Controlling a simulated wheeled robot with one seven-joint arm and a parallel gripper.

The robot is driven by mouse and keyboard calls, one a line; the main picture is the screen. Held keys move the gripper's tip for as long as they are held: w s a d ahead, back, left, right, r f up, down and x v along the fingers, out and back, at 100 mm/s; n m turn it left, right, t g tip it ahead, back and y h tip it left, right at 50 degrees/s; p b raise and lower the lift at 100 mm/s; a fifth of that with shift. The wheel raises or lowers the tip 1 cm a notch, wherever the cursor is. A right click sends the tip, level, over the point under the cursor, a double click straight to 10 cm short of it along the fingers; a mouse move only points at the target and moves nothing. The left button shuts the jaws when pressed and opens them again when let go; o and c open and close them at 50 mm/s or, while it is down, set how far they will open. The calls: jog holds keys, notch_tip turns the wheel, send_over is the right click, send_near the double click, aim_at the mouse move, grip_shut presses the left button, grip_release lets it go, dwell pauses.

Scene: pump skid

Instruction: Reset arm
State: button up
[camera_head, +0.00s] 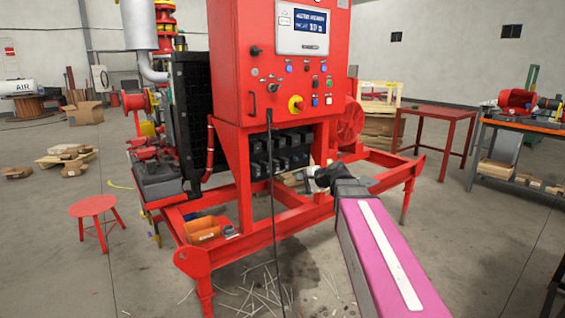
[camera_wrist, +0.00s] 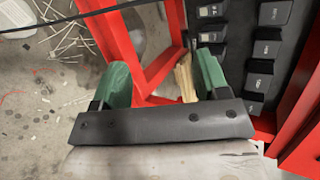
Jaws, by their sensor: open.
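My gripper (camera_wrist: 163,80) shows in the wrist view with its two green fingers spread apart and nothing between them. Beyond the fingers are a red frame beam, a light wooden piece and the grey floor. In the head view my arm, with a pink and white link, reaches forward from the lower right. Its dark end is over the right side of the red skid frame (camera_head: 280,232), close to the cabinet's lower right. The fingers are too small to make out there.
The red control cabinet (camera_head: 268,100) stands above a bank of black modules (camera_head: 262,158), close to my gripper in the wrist view (camera_wrist: 262,60). A black cable (camera_head: 273,200) hangs in front. An orange bin (camera_head: 202,229) sits on the frame.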

jog(key=s+d+f+n+g+h, duration=0.2)
jog(key=s+f, duration=0.4)
jog(key=f, duration=0.4)
jog(key=s+d+f+n+g+h, duration=0.3)
jog(key=s+d+f, duration=0.3)
jog(key=f, duration=0.4)
jog(key=s+d+f+n+g+h, duration=0.2)
jog(key=s+d+f+n+h, duration=0.2)
jog(key=f, duration=0.6)
jog(key=s+h, duration=0.1)
jog(key=s, duration=0.1)
jog(key=shift+s+n+g, duration=0.3)
jog(key=shift+n+g, duration=0.1)
